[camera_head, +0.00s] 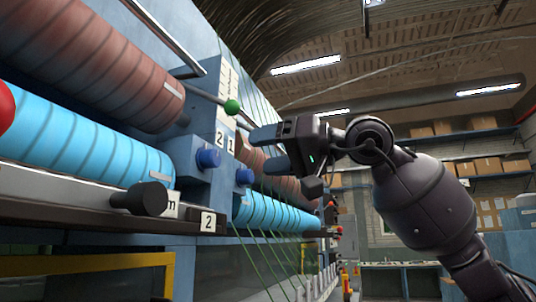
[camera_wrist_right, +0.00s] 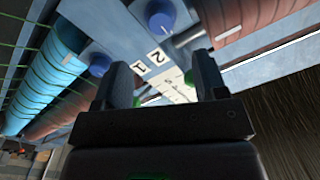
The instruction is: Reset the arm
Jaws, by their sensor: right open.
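A lever arm with a green ball knob (camera_head: 232,106) sticks out from the blue machine in the head view, beside the number plates. My right gripper (camera_head: 266,150) is open and empty, just right of and below the green knob, in front of the rollers. In the right wrist view the two fingers of my right gripper (camera_wrist_right: 164,80) stand apart. A bit of green (camera_wrist_right: 138,101) shows between them, partly hidden by the left finger. I cannot tell whether a finger touches the lever. My left gripper is not in view.
Blue rollers (camera_head: 80,140) and red-brown rollers (camera_head: 90,60) line the machine. Thin green strands run down the machine. Shelves with boxes (camera_head: 485,167) stand at the back right.

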